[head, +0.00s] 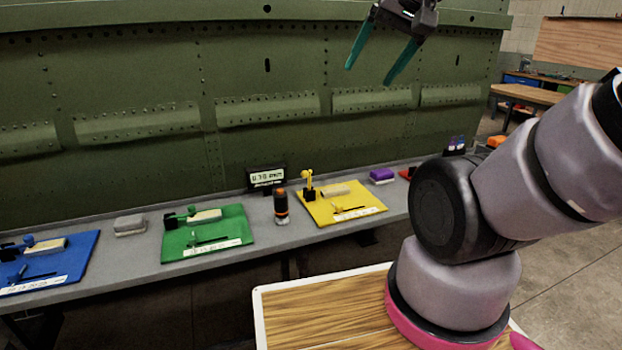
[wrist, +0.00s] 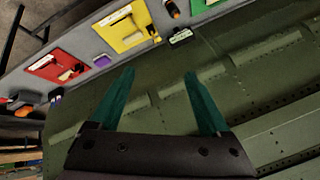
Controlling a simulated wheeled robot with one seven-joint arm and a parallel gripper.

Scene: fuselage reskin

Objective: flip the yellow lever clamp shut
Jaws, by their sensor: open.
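The yellow lever clamp (head: 308,181) stands on the back left part of a yellow board (head: 368,204) on the grey bench. Its yellow lever points up from a black base, so it looks open. A light block (head: 335,190) lies beside it. In the wrist view the yellow board (wrist: 112,38) is at the upper left; the clamp is too small there to make out clearly. My gripper (head: 367,75) is open and empty, with teal fingers, high above the bench and in front of the green panel. In the wrist view its fingers (wrist: 160,72) are spread with nothing between them.
A green board (head: 238,236) and a blue board (head: 80,262) sit to the left on the bench (head: 140,262). A dark orange-banded cylinder (head: 281,208) and a small display (head: 266,177) stand left of the clamp. A purple block (head: 381,175) lies to the right.

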